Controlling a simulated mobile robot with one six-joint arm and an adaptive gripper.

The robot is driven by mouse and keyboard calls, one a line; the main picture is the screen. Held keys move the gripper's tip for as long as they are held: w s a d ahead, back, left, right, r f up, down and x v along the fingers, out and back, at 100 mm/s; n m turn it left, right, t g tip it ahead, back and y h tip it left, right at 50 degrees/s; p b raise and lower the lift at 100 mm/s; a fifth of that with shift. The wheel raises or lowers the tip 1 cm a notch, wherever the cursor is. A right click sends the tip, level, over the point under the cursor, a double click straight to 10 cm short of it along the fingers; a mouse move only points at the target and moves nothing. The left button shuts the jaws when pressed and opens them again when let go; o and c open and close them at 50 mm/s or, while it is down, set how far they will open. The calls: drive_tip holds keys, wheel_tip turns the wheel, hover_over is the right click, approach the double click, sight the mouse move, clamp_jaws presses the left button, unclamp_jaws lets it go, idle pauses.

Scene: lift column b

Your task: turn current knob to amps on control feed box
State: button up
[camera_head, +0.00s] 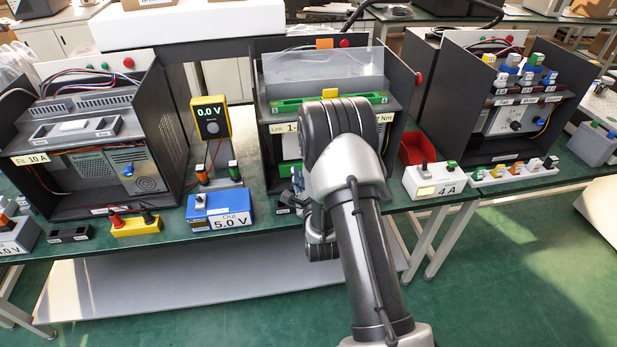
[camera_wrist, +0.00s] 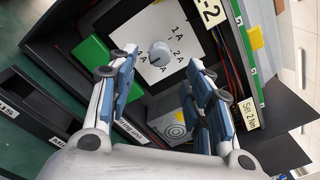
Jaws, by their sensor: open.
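In the wrist view a round grey knob (camera_wrist: 160,53) sits on a white plate (camera_wrist: 178,28) marked 1 A, 2 A and 4 A. A dark mark on the knob seems to face the lower left, towards 4 A, but it is too small to be sure. My gripper (camera_wrist: 163,66) is open, its blue-padded fingers on either side of the knob in the picture. They look apart from it. The plate is inside a dark open-fronted box (camera_wrist: 270,130). In the head view this appears to be the middle box (camera_head: 401,85); my arm hides the knob and most of my gripper.
A green block (camera_wrist: 105,62) lies left of the plate in the wrist view; a label reading Set 2 Nm (camera_wrist: 246,114) is at right. In the head view, a blue 5.0 V unit (camera_head: 225,215) and a white 4 A unit (camera_head: 450,187) stand on the bench front, flanking my arm.

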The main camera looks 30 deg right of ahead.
drive_tip(key=shift+v, duration=1.7)
drive_tip(key=shift+w+r, duration=0.1)
